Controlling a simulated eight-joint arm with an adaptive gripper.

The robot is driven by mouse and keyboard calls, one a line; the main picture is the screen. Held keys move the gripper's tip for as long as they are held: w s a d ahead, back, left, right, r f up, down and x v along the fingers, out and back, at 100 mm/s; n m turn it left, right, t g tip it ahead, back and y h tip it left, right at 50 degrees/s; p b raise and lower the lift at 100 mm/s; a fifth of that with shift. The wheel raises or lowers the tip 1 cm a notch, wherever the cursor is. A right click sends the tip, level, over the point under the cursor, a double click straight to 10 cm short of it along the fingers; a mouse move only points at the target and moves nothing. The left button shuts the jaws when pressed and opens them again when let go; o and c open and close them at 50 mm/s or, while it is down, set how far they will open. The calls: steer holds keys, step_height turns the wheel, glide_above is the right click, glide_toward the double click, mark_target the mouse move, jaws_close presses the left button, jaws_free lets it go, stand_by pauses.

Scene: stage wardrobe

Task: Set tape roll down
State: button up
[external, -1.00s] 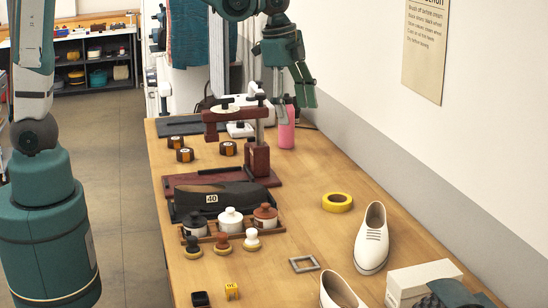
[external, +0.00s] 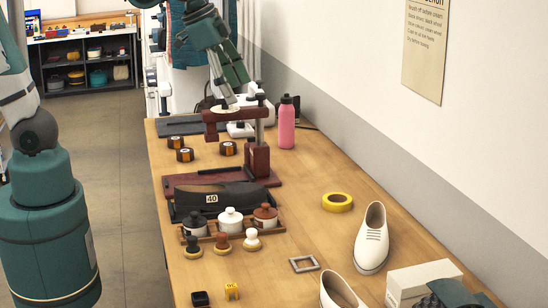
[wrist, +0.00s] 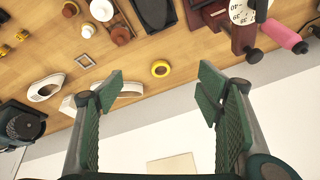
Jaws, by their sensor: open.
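The yellow tape roll (external: 337,202) lies flat on the wooden table (external: 300,230), to the right of the shoe-polish jars and behind the upright white shoe. It also shows in the wrist view (wrist: 161,69), between and beyond my open fingers. My gripper (wrist: 160,100) is open and empty in the wrist view, with green ridged pads wide apart. In the external view my gripper (external: 229,88) is high over the far end of the table, near the dark red press, well apart from the roll.
A dark red press (external: 258,160) and a pink bottle (external: 287,122) stand toward the back. White shoes (external: 371,240), a square metal frame (external: 304,264) and a rack of jars (external: 231,222) stand nearer. The wall runs along the right. Bare wood surrounds the roll.

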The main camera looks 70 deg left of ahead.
steer(key=s+a+f+n+t, duration=0.1)
steer(key=s+n, duration=0.4)
steer(key=s, duration=0.9)
steer(key=shift+a+f+t, duration=0.3)
steer(key=shift+f+t, duration=0.35)
steer(key=shift+t, duration=0.05)
